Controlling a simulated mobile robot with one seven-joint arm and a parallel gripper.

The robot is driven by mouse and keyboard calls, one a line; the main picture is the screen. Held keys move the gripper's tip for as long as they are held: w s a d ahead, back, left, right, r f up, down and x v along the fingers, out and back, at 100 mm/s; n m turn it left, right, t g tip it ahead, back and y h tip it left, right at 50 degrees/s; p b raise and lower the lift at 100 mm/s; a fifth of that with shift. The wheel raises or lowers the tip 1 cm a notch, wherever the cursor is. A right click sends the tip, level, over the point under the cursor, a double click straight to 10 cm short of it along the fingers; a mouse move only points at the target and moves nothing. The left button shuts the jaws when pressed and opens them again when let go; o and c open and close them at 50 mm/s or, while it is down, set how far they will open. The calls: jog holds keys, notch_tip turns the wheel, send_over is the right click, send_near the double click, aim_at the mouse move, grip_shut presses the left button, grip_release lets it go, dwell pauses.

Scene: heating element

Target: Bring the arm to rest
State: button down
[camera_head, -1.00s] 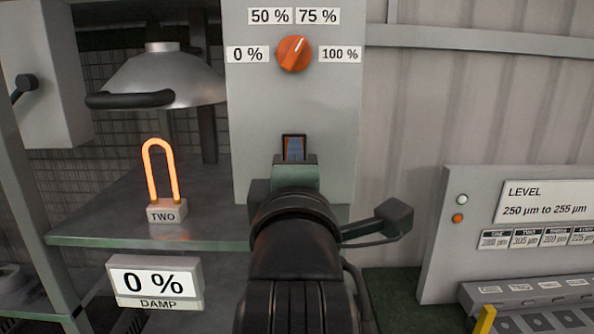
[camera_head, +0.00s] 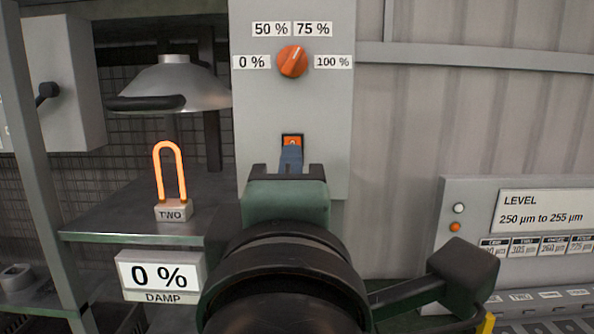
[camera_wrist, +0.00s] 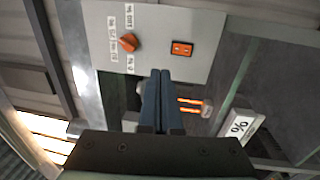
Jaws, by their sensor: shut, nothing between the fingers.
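My gripper (camera_head: 291,160) is in front of the grey control panel (camera_head: 335,120), with its blue fingertips overlapping the lower part of the orange rocker switch (camera_head: 292,140) in the head view. In the wrist view the gripper (camera_wrist: 162,75) is shut and empty, its two blue fingers together. There the fingers stand apart from the orange switch (camera_wrist: 181,48) in the picture. My arm rises from the bottom middle of the head view.
An orange knob (camera_head: 292,61) with percent labels sits above the switch, pointing between 50 % and 75 %. A glowing heating element (camera_head: 169,172) on block TWO stands on the shelf at left, under a metal hood (camera_head: 180,85). A display (camera_head: 160,275) reads 0 %. A LEVEL panel (camera_head: 470,200) stands at right.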

jog(key=s+r+m+t+b, duration=0.1)
jog(key=s+r+m+t, duration=0.2)
jog(key=m, duration=0.6)
jog(key=s+r+m+t+b, duration=0.2)
jog(key=m+t, duration=0.3)
jog(key=m, duration=0.4)
jog(key=shift+s+d+r+b, duration=0.3)
jog(key=shift+s+r, duration=0.1)
jog(key=shift+r, duration=0.15)
